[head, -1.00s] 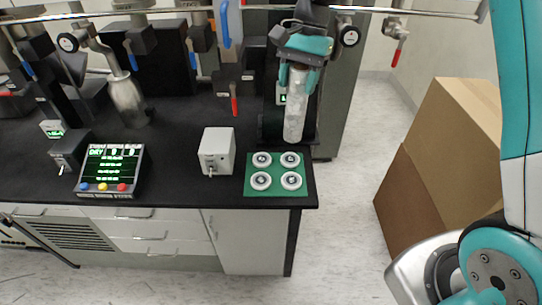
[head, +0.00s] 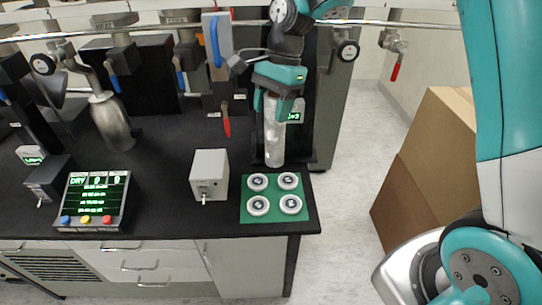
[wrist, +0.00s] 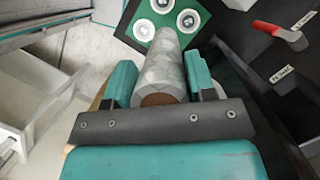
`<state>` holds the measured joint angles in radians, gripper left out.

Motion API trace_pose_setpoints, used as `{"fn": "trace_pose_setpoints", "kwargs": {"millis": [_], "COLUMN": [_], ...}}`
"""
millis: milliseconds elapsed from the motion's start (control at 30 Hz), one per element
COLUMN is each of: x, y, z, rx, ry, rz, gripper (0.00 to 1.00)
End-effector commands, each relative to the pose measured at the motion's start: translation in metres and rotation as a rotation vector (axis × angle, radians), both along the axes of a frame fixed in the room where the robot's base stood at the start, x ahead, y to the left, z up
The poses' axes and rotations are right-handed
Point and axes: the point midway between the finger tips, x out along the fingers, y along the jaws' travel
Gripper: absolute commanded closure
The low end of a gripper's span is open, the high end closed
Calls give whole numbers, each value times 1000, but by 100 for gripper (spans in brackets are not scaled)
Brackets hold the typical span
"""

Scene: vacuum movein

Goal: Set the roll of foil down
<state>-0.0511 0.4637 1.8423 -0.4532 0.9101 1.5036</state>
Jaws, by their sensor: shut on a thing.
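The roll of foil (head: 273,140) is a silvery cylinder, held upright at the right end of the black bench. My gripper (head: 279,108) is shut on its upper part, and the gripper hides the top of the roll in the head view. In the wrist view the foil roll (wrist: 163,68) runs away from between the two teal fingers of my gripper (wrist: 163,88), with its brown end toward the camera. The lower end of the roll is close to the bench top behind the green mat; I cannot tell whether it touches.
A green mat (head: 275,207) with several white-rimmed discs lies at the bench's front right corner. A grey box (head: 210,175) with a switch and a display panel (head: 92,197) stand to the left. A metal rail with valves crosses above. Cardboard boxes (head: 428,165) stand on the floor at right.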

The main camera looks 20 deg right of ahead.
Motion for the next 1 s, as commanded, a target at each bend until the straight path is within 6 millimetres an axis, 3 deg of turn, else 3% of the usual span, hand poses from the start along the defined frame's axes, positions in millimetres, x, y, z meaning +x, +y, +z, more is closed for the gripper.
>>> {"fn": "trace_pose_setpoints", "kwargs": {"millis": [300,733,1000], "x": [-1,0,1], "y": [2,3,3], "z": [-78,-128,-134], "rx": [0,1,2], "ry": [5,2,-1], "rz": [3,5,5], "gripper": [100,100,100]}}
